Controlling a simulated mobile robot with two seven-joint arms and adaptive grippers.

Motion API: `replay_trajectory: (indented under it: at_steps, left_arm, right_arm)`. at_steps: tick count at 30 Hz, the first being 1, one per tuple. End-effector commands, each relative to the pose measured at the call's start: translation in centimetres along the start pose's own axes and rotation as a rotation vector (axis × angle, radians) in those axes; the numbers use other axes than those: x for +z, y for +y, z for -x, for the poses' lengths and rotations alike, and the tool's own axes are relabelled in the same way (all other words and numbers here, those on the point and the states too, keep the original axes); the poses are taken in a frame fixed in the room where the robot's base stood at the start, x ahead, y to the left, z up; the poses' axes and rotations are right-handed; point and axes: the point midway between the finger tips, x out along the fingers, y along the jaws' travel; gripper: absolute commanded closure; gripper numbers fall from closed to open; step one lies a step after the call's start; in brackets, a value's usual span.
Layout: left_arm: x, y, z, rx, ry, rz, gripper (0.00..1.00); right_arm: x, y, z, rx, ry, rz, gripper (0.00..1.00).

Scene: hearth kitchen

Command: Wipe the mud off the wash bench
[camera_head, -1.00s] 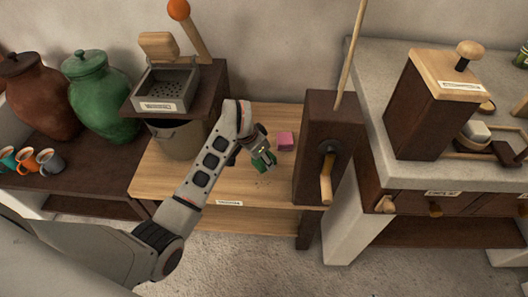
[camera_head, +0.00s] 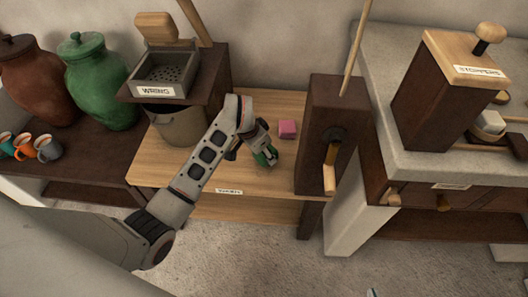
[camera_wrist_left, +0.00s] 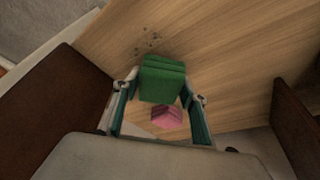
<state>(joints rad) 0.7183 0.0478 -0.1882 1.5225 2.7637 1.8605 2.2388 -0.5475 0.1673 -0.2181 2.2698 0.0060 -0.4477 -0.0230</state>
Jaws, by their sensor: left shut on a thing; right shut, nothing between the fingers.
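The wash bench (camera_head: 185,170) is a light wooden top in the middle of the head view. Dark mud specks (camera_wrist_left: 150,45) lie on its wood in the left wrist view. My left gripper (camera_head: 266,154) is over the bench, shut on a green sponge-like block (camera_wrist_left: 163,79). I cannot tell whether the block touches the wood. A pink block (camera_head: 287,129) rests on the bench just behind and right of the gripper; it also shows in the left wrist view (camera_wrist_left: 167,117). Only a small tip of my right gripper (camera_head: 372,293) shows at the bottom edge, away from the bench.
A dark wooden post (camera_head: 328,110) with a crank handle stands at the bench's right end. A wringing box (camera_head: 165,75) on a dark shelf and a bucket (camera_head: 178,125) are at the left. Jars and mugs stand farther left. A stone counter (camera_head: 410,160) is at the right.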

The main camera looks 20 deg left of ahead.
Motion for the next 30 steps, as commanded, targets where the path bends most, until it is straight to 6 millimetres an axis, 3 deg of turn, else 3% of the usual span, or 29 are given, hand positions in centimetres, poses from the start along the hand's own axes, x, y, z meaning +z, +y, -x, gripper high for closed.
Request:
replay_trajectory:
  at_steps: [30]
  left_arm:
    - [0.6, 0.1, -1.6, 0.002, -0.001, 0.0, 0.81]
  right_arm:
    - [2.0, -0.6, -0.2, -0.011, -0.032, -0.007, 1.0]
